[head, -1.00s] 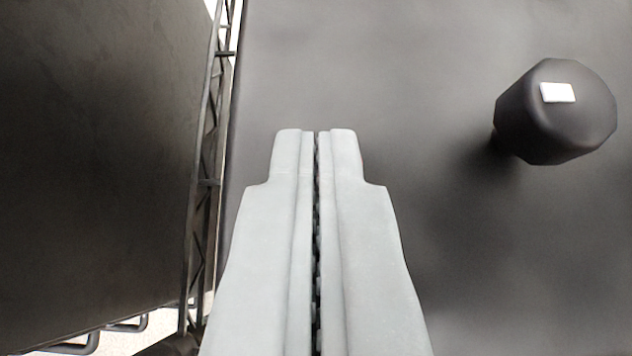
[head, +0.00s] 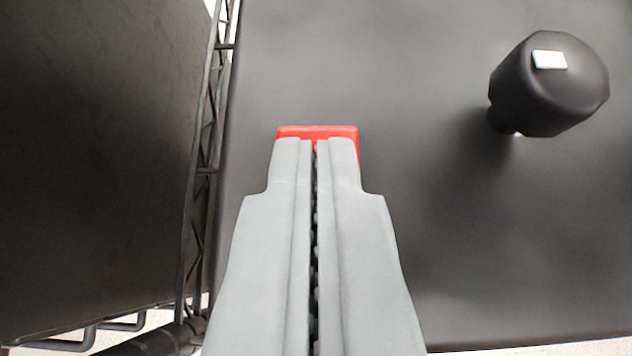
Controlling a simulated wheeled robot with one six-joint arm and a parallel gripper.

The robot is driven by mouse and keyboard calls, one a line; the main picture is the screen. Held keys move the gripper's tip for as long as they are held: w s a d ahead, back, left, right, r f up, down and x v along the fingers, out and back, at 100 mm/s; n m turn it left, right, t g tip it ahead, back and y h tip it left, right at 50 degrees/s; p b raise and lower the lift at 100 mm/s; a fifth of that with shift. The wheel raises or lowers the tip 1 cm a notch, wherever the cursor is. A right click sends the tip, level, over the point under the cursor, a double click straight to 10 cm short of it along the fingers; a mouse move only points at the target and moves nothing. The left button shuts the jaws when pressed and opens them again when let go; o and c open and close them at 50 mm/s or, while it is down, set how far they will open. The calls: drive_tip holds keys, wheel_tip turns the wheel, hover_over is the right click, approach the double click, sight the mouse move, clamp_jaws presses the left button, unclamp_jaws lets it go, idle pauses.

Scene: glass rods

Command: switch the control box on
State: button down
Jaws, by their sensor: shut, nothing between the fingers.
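The control box (head: 400,90) shows as a dark grey panel filling the middle and right of the view. A red part (head: 318,131), which looks like a switch or button, sits on it just beyond my fingertips. My gripper (head: 315,145) is shut and empty, and its tips overlap the lower part of the red piece. Whether they touch it I cannot tell. A dark round knob (head: 550,88) with a white mark stands out from the panel at the upper right.
A dark flat panel (head: 95,150) stands on the left, with a thin metal lattice frame (head: 203,170) between it and the box. Dark bent bars (head: 60,340) show at the lower left. Pale floor shows along the bottom edge.

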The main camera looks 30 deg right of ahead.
drive_tip(key=shift+s+a+f, duration=0.15)
drive_tip(key=shift+s+f, duration=0.05)
drive_tip(key=shift+f, duration=0.3)
drive_tip(key=v, duration=1.7)
drive_tip(key=shift+r, duration=0.55)
drive_tip(key=shift+w, duration=0.1)
